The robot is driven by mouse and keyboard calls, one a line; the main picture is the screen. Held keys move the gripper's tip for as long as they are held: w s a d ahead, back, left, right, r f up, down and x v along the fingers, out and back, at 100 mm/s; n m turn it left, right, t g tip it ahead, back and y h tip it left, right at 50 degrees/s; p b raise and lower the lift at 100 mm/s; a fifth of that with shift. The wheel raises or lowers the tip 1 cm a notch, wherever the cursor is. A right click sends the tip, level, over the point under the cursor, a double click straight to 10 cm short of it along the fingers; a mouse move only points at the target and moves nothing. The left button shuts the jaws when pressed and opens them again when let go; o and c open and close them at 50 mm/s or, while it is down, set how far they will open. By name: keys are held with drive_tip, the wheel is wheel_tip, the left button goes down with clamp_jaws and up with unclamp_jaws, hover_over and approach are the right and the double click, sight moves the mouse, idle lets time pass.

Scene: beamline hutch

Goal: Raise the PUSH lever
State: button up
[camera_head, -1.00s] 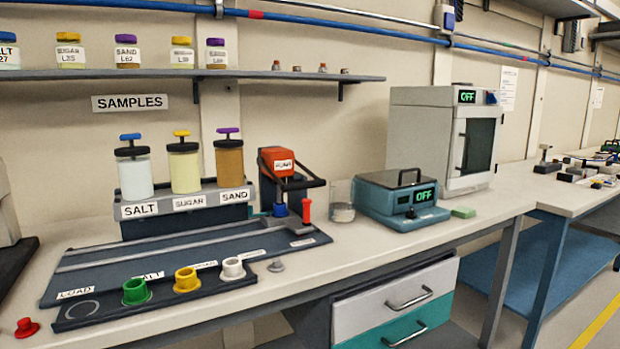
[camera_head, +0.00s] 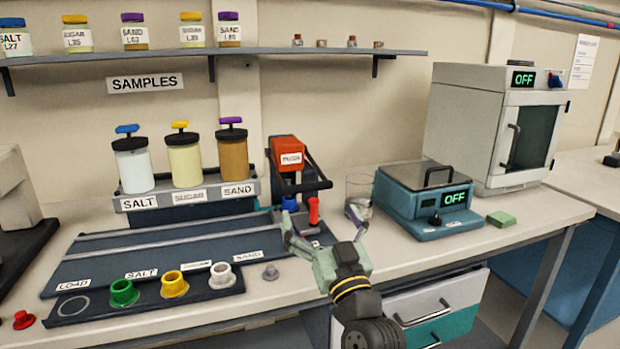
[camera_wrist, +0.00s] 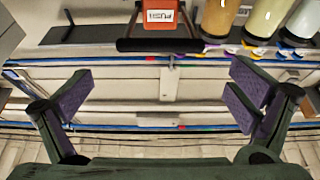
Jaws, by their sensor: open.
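The PUSH unit (camera_head: 286,148) is an orange-red block with a white PUSH label on a dark frame, at the back of the bench. Its black lever bar (camera_head: 318,187) sticks out in front, low beside the block. In the wrist view the block (camera_wrist: 160,17) is at the top edge, with the black bar (camera_wrist: 158,45) running across just below it. My gripper (camera_head: 320,218) is open and empty, in front of the unit in the head view. In the wrist view its spread fingers (camera_wrist: 160,95) are apart from the bar, with nothing between them.
A red-handled part (camera_head: 314,211) stands below the lever. A glass beaker (camera_head: 360,188) and a teal device reading OFF (camera_head: 410,198) are to the right. Salt, sugar and sand dispensers (camera_head: 184,165) stand left. Colored cups (camera_head: 174,285) line the front tray.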

sight(308, 187)
drive_tip(key=p+x, duration=0.2)
drive_tip(key=x, duration=0.5)
drive_tip(key=shift+w+a+r, duration=0.1)
drive_tip(key=shift+w+r, duration=0.1)
drive_tip(key=shift+r, duration=0.05)
drive_tip(key=shift+w+a+p, duration=0.15)
drive_tip(key=shift+w+p, duration=0.15)
drive_tip(key=shift+w, duration=0.2)
drive_tip(key=shift+c, duration=0.5)
drive_tip(key=c, duration=1.3)
drive_tip(key=shift+o, duration=0.2)
drive_tip(key=shift+r, duration=0.1)
drive_tip(key=shift+r, duration=0.1)
drive_tip(key=shift+c, duration=0.2)
